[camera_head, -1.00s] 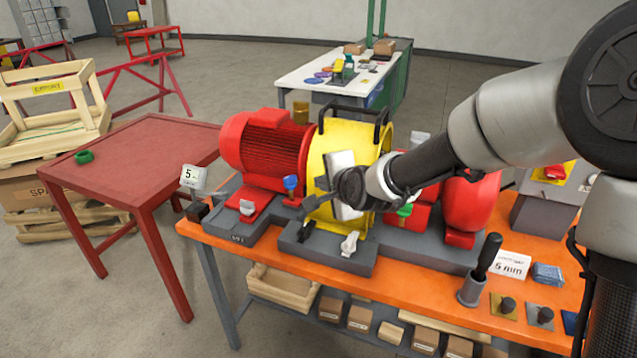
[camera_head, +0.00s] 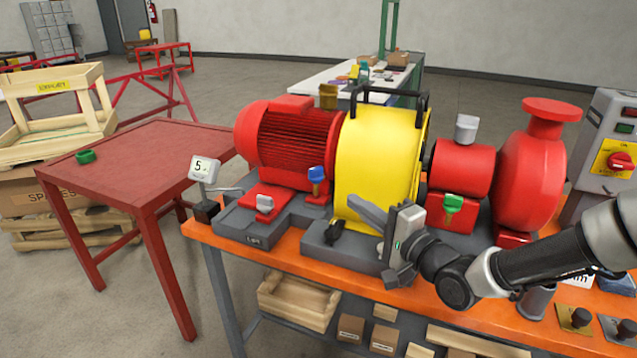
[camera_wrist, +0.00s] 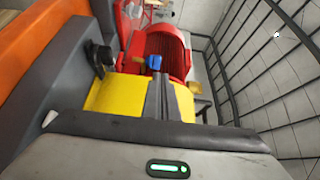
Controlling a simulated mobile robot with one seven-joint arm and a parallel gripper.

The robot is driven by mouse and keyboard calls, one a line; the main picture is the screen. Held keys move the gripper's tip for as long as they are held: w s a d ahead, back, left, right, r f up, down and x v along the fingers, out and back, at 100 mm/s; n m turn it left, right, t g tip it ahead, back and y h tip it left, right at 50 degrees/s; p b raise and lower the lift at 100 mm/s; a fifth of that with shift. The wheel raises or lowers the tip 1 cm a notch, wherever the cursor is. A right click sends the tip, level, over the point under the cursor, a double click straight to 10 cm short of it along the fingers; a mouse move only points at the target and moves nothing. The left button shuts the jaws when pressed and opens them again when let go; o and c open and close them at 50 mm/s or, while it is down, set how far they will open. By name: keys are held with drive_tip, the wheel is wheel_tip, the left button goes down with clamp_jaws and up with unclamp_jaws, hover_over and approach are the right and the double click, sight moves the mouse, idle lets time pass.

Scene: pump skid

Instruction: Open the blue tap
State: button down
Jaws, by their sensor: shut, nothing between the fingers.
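The blue tap (camera_head: 317,174) stands on the red foot at the motor's right end, left of the yellow guard. It also shows in the wrist view (camera_wrist: 154,62), just beyond my fingertips. My gripper (camera_head: 354,205) is shut and empty, in front of the yellow guard, with its fingers pointing up and left toward the tap. A clear gap shows between the fingertips and the tap in the head view. The shut fingers also show in the wrist view (camera_wrist: 161,84). The blue handle is in plain sight; its lower part is partly hidden in the wrist view.
The yellow guard (camera_head: 378,160) is close behind my fingers. A black tap (camera_head: 334,231) sits below them. A white tap (camera_head: 264,204) is left of the blue one, and a green tap (camera_head: 453,204) is to the right. The red table (camera_head: 140,160) at left is mostly bare.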

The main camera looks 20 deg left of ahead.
sight(313, 173)
drive_tip(key=b+x, duration=0.3)
drive_tip(key=x, duration=1.1)
drive_tip(key=shift+w+f+t, duration=0.1)
drive_tip(key=shift+t, duration=0.2)
